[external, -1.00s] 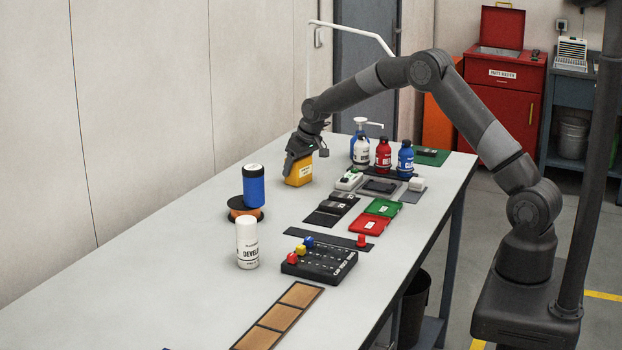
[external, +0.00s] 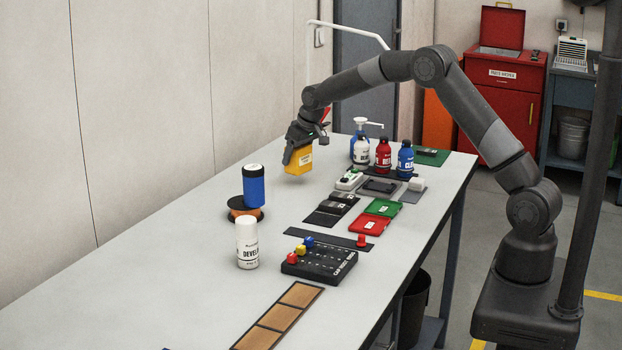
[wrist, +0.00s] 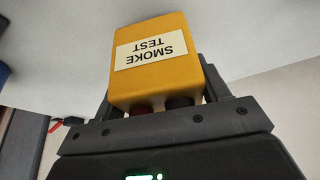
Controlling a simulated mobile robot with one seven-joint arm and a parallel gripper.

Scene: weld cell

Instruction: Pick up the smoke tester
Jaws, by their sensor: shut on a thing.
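The smoke tester (external: 298,162) is a yellow box with a white label. In the wrist view its label reads SMOKE TEST, upside down, and the tester (wrist: 155,78) sits between the two dark fingers. My gripper (external: 299,150) is shut on it and holds it a little above the far part of the table, slightly tilted. Dark and red parts at its lower end in the wrist view are partly hidden by the gripper.
The grey table (external: 180,290) is clear below and left of the tester. Right of it stand white, red and blue bottles (external: 383,155). A blue can (external: 253,186), a white developer can (external: 247,243) and a black block with colored knobs (external: 320,263) are nearer.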

